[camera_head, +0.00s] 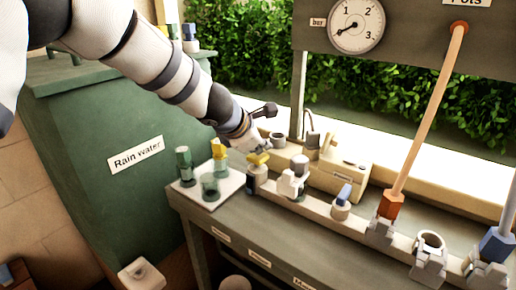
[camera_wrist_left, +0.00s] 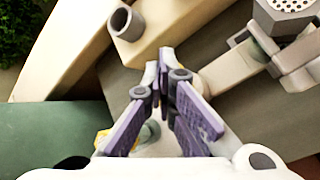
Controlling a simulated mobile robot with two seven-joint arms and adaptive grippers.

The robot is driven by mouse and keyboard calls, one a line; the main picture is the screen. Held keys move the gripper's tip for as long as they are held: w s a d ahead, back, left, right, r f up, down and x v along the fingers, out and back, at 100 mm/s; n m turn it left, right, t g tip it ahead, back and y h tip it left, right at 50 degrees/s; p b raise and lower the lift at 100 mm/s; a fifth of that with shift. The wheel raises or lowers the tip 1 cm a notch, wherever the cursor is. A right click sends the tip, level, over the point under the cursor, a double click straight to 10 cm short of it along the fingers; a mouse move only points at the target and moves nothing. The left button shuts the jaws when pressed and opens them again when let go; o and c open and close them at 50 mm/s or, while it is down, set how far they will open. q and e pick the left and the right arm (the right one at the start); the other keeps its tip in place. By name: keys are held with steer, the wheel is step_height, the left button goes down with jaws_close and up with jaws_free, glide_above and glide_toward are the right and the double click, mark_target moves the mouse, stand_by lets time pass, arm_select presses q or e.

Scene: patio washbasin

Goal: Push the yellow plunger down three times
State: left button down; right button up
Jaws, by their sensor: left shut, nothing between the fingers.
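A yellow plunger top (camera_head: 258,159) sits on a dark-bodied piece at the left end of the pale rail on the bench. My left gripper (camera_head: 262,149) is shut and empty, reaching down close to the yellow top. I cannot tell whether they touch. In the left wrist view my left gripper's purple-padded fingers (camera_wrist_left: 163,62) meet at the tips, and a bit of yellow shows beside the left finger, partly hidden. A second yellow-topped piece (camera_head: 219,150) stands on the white tray. My right gripper is not in view.
The white tray (camera_head: 213,199) also holds green glassware. Along the rail stand a white fitting (camera_head: 293,183), a blue-topped piece (camera_head: 343,196) and an orange nozzle (camera_head: 391,204) on a hose. A pale box (camera_head: 338,180) and a gauge (camera_head: 356,26) are behind. The green Rain water tank (camera_head: 110,115) is left.

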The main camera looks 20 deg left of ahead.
mark_target(260, 156)
arm_select(q)
steer(key=shift+f, duration=0.15)
steer(key=shift+a+r+b, duration=0.1)
steer(key=shift+r+b, duration=0.3)
steer(key=shift+r, duration=0.55)
step_height(260, 156, up, 7)
steer(key=shift+f, duration=0.2)
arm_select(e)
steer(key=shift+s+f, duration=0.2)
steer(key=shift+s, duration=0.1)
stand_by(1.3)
